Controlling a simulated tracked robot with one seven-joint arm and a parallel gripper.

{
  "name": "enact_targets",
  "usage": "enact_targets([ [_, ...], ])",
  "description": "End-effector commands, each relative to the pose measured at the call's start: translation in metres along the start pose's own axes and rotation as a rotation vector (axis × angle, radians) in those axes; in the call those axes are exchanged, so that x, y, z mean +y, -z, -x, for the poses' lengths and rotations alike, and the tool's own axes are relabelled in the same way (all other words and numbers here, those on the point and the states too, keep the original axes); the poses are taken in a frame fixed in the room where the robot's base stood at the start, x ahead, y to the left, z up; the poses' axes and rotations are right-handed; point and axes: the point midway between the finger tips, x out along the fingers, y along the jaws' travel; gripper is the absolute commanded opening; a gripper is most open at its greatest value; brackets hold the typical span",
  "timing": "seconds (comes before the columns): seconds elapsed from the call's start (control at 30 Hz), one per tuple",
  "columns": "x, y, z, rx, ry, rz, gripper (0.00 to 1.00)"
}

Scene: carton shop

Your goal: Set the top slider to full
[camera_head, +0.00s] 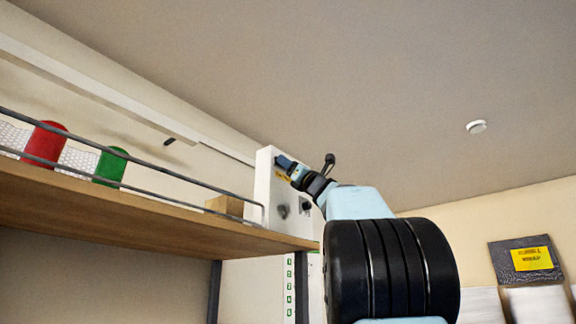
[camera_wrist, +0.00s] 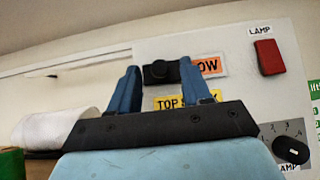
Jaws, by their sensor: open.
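A white control panel (camera_head: 263,185) stands at the end of the shelf; it also fills the right of the wrist view (camera_wrist: 230,45). In the head view my gripper (camera_head: 284,164) is at the panel's upper part, hiding the knob. The slider's track is not clearly visible.
A red rocker (camera_wrist: 269,57) and a black dial (camera_wrist: 291,150), both labelled LAMP, are on the panel to the right. The railed wooden shelf (camera_head: 130,215) carries a red roll (camera_head: 45,144), a green roll (camera_head: 110,166) and a cardboard box (camera_head: 226,206).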

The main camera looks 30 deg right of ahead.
Motion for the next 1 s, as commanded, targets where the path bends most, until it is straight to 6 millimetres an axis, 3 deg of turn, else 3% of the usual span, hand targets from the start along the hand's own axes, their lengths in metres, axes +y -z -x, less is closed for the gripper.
enact_targets([
  [0.27,-0.0002,0.0004,-0.0009,0.0,0.001,-0.001,0.48],
  [0.77,0.0001,0.0004,-0.0008,0.0,0.0,-0.001,0.0],
  [1.0,0.0002,0.0005,-0.0009,0.0,0.0,-0.001,0.0],
])
